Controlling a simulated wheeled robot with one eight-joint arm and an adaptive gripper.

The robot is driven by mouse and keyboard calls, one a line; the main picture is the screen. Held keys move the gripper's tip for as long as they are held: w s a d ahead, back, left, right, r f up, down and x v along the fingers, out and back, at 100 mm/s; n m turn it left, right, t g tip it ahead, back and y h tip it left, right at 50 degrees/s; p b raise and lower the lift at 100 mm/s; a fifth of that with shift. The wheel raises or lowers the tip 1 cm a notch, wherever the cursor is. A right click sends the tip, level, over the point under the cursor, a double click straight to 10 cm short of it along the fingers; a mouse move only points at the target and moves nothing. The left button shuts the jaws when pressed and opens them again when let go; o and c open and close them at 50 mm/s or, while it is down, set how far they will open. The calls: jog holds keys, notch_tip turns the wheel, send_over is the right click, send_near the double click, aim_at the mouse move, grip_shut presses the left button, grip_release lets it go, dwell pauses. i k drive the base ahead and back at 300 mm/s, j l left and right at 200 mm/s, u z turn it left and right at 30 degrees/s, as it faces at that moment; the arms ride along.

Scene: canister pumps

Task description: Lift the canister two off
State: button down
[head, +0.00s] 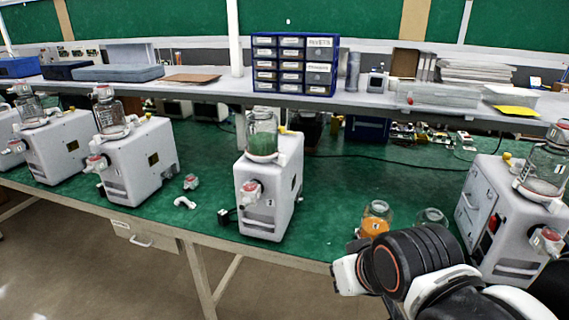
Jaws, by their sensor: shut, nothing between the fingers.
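Clear canisters stand upright on grey-white pump bodies along the green bench. One canister (108,115) is on a left pump (140,160), and another (30,105) is on the pump farther left. A canister with green showing in it (263,138) sits on the middle pump (270,190). One with pale contents (545,168) sits on the right pump (510,220). Their labels are too small to read, so I cannot tell which is number two. My gripper (350,272) is at the bench's front edge, right of the middle pump, apart from the canisters. Its fingertips are mostly hidden.
A jar with orange contents (375,220) and a clear jar (431,217) stand just behind my arm. A white fitting (184,202) and a red-capped piece (191,182) lie left of the middle pump. A shelf with a blue drawer cabinet (294,64) runs behind.

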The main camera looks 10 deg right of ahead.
aim_at(262, 126)
jog(key=i+j, duration=0.45)
jog(key=i+j+u, duration=0.15)
jog(key=i+j, duration=0.25)
jog(key=i, duration=0.25)
